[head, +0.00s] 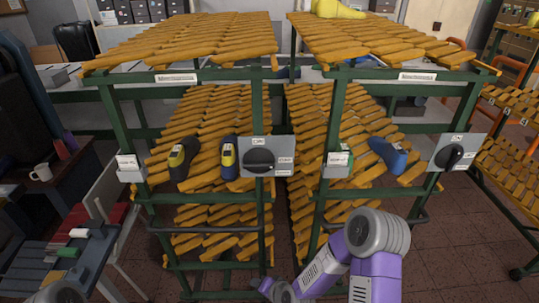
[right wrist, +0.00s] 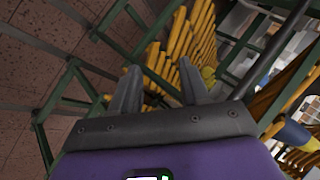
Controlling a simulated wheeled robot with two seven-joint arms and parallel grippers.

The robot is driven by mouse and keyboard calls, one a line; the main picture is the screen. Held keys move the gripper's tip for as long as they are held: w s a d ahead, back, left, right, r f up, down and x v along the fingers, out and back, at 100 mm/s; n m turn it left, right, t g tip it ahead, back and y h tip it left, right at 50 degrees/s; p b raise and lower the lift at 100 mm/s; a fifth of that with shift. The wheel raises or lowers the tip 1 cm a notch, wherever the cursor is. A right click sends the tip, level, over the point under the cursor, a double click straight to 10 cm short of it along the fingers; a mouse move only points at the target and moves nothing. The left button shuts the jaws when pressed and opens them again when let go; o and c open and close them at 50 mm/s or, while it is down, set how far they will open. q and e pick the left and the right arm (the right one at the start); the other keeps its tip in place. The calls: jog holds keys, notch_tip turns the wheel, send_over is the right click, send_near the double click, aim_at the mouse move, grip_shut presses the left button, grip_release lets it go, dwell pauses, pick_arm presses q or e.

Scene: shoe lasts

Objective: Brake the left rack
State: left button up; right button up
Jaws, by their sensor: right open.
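The left rack (head: 123,122) has a green frame and tilted shelves of yellow-orange slats. On its right front post is a grey plate (head: 284,148) with a black knob (head: 258,160), its grip lying about horizontal. The small labels around the knob are too small to read surely. My right arm reaches in from below in the head view, low in front of the racks, below the knob and apart from it. In the right wrist view my right gripper (right wrist: 158,85) is open with nothing between its fingers. My left gripper is not in view.
The right rack (head: 333,130) stands close beside, with its own black knob (head: 454,157) turned more upright. Dark-and-yellow shoe lasts (head: 183,158) sit on the left rack, a blue one (head: 388,156) on the right. A bench with a mug (head: 41,172) stands left.

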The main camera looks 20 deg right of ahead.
jog(key=w+d+r+m+t+p, duration=0.1)
jog(key=w+r+t, duration=0.15)
jog(key=r, duration=0.35)
jog(key=w+d+r+m+t+h+p, duration=0.1)
jog(key=w+d+r+m, duration=0.15)
jog(key=r, duration=0.35)
jog(key=w+d+r+m+t+p, duration=0.1)
jog(key=w+r+t+p, duration=0.1)
jog(key=w+r, duration=0.3)
jog(key=m+t+h+p, duration=0.1)
jog(key=m+t+p, duration=0.1)
jog(key=m+t, duration=0.25)
send_near(260, 168)
jog(key=w+n, duration=0.1)
jog(key=w, duration=0.5)
jog(key=w+a+p, duration=0.1)
jog(key=w, duration=0.2)
jog(key=shift+w+r, duration=0.15)
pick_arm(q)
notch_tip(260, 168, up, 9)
pick_arm(e)
grip_shut()
